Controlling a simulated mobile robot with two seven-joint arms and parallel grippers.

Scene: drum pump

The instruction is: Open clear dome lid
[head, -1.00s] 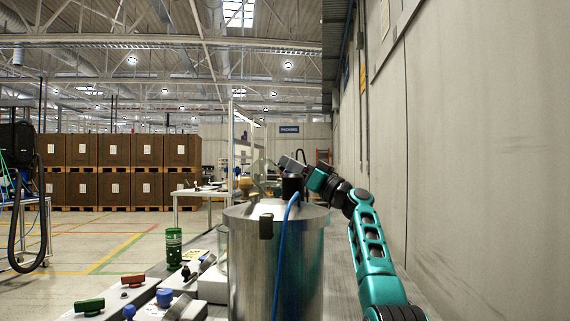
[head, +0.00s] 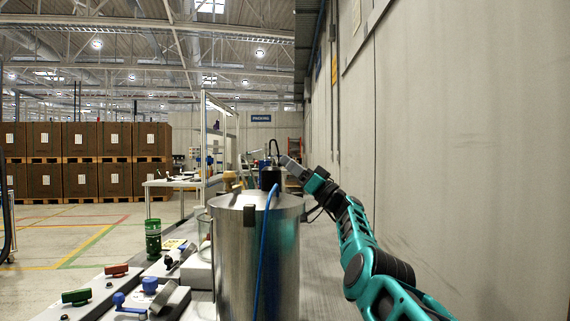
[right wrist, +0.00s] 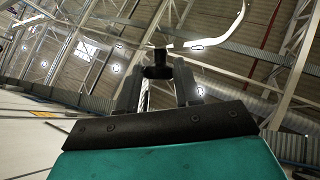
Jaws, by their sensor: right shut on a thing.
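My right gripper (head: 284,160) reaches over from the right, beyond the top of the metal drum (head: 240,255). In the right wrist view its two fingers (right wrist: 158,75) are shut on a small dark knob (right wrist: 157,57). A thin pale curved rim (right wrist: 215,41) runs from the knob, likely the clear dome lid's edge; its full shape cannot be made out. In the head view the lid is not clear behind the drum. A clear glass vessel (head: 204,238) shows partly behind the drum's left side. My left gripper is out of view.
A blue hose (head: 265,235) runs down the drum's front from a black fitting (head: 270,177). A green cylinder (head: 153,240), a red knob (head: 116,270) and blue knobs (head: 150,285) stand on the bench at left. A wall bounds the right side.

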